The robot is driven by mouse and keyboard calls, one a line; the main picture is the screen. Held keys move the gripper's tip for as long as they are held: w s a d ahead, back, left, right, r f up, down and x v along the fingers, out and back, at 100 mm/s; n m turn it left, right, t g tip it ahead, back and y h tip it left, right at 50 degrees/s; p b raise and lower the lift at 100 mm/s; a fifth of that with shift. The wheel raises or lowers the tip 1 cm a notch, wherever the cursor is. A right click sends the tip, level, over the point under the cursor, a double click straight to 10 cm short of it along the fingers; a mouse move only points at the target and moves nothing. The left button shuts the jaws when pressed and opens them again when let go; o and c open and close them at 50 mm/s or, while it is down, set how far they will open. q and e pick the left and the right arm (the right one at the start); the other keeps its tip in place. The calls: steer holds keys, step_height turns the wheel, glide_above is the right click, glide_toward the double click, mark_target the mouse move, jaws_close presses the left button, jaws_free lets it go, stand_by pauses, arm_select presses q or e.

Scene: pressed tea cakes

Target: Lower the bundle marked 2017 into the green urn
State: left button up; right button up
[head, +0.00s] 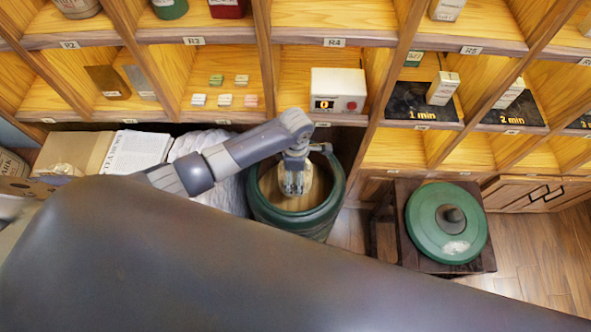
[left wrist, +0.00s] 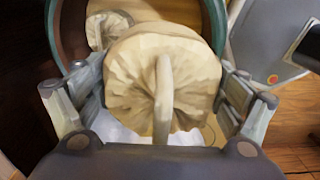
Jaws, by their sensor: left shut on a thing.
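The green urn (head: 300,227) stands open below the shelves in the head view. My left gripper (head: 293,185) is over its mouth, pointing down. In the left wrist view the gripper (left wrist: 160,88) is shut on a cream wrapped bundle (left wrist: 130,75), with a twisted tail facing the camera. The bundle (head: 313,180) is mostly hidden by the gripper in the head view. I cannot read a year on it. The urn's green rim (left wrist: 53,40) curves behind the bundle. Another pale wrapped bundle (left wrist: 97,28) shows beyond, inside the rim. My right gripper is not in view.
A green lid (head: 433,240) lies on a dark stool (head: 408,262) right of the urn. A white sack (head: 232,190) and a cardboard box (head: 75,150) stand to the left. A white device (head: 338,82) with a red button sits on the shelf above.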

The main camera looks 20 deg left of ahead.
arm_select(q)
steer(key=shift+f+b, duration=0.9)
steer(key=shift+f, duration=0.95)
steer(key=shift+f+b, duration=0.95)
steer(key=shift+f, duration=0.85)
step_height(320, 180, down, 11)
steer(key=b, duration=0.7)
steer(key=shift+f, duration=0.15)
steer(key=shift+f+b, duration=0.45)
steer(key=shift+f+b, duration=1.05)
steer(key=shift+f, duration=0.4)
stand_by(0.4)
steer(key=o, duration=1.3)
